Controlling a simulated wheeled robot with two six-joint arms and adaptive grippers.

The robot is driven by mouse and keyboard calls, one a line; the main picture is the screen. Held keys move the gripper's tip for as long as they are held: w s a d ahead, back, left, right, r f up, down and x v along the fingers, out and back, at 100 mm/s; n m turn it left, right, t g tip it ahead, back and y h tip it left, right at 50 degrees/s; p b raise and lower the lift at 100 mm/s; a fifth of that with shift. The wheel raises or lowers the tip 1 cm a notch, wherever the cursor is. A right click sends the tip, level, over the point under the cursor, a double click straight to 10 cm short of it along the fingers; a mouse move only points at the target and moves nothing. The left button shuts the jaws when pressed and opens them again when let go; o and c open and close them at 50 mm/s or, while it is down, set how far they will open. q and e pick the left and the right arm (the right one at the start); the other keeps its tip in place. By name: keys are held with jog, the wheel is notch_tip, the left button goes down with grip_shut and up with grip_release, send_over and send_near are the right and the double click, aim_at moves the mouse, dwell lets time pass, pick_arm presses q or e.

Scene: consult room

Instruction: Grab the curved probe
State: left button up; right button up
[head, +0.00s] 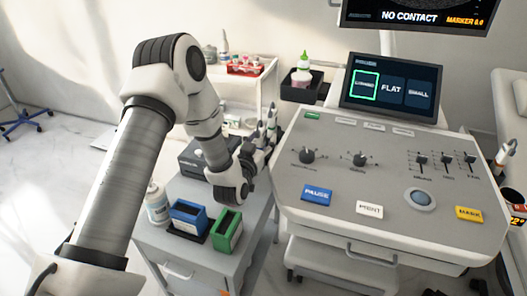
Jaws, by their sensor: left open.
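Probes (271,119) stand close together in holders at the left edge of the ultrasound console (330,215). They are small and partly hidden by my left arm, so I cannot tell which one is the curved probe. My left gripper (248,160) is open beside the probes, low and to their left. Its fingers are partly hidden by my own wrist, and I see nothing held in it. The console's small screen (391,88) shows a green frame around its left tile, next to tiles reading FLAT and SMALL. My right gripper is out of the picture.
A grey cart (190,250) below my left wrist bears a white bottle (157,203), a blue box (188,217) and a green box (226,230). A green-capped bottle (302,70) stands behind the console. A monitor (418,15) at the top reads NO CONTACT.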

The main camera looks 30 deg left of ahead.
pick_arm(q)
jog(key=shift+a, duration=0.15)
grip_shut()
